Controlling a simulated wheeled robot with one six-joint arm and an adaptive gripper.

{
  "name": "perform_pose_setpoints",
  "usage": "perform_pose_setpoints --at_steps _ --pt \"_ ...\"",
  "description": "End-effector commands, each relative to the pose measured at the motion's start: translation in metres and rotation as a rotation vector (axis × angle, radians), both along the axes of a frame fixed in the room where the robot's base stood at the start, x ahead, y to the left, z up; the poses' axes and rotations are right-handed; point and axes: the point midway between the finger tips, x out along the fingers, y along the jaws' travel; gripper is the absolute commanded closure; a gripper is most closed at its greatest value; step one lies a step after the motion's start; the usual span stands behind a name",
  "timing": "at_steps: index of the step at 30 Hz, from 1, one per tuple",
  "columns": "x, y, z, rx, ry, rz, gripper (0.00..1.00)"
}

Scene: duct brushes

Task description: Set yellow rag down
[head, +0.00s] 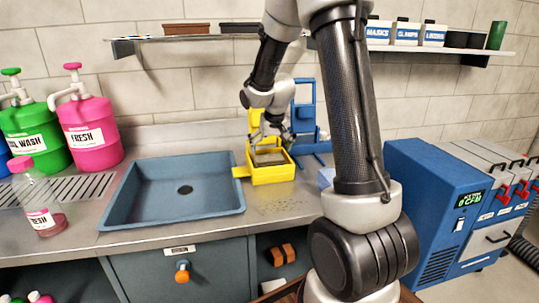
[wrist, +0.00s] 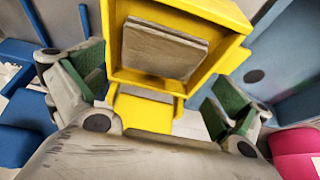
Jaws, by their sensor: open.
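A yellow open tray (head: 270,176) stands on the counter just right of the sink, with a yellow upright part behind it. A flat grey-brown folded pad (head: 269,157) lies inside the tray; it also shows in the wrist view (wrist: 163,50). I see no cloth that is itself yellow, and cannot tell whether this pad is the rag. My gripper (head: 270,136) is above the back of the tray, pointing down. In the wrist view its green-padded fingers (wrist: 155,88) are wide apart with nothing between them, and the pad lies apart from them.
A blue stand (head: 306,112) is close right of the yellow tray. The blue sink basin (head: 178,192) is empty to its left. Pink (head: 90,132) and green (head: 36,141) jugs and a clear bottle (head: 41,200) stand at left. A blue machine (head: 432,215) is at right.

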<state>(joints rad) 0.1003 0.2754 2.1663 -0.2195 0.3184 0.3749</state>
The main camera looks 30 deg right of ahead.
Motion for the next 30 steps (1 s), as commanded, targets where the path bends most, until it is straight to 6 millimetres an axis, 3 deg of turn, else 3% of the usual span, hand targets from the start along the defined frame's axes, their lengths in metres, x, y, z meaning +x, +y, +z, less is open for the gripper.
perform_pose_setpoints --at_steps 3,9,17,20,25,30 --pt "-0.01 0.003 0.029 -0.001 -0.006 0.0 0.0" --pt "-0.026 0.008 0.066 0.0 -0.003 0.001 0.0" --pt "-0.044 0.013 0.093 0.0 -0.001 0.008 0.0" --pt "-0.073 0.019 0.113 -0.004 -0.004 0.031 0.0" --pt "-0.163 0.039 0.148 -0.007 0.001 0.11 0.0" --pt "-0.251 0.056 0.155 -0.002 0.01 0.198 0.0"
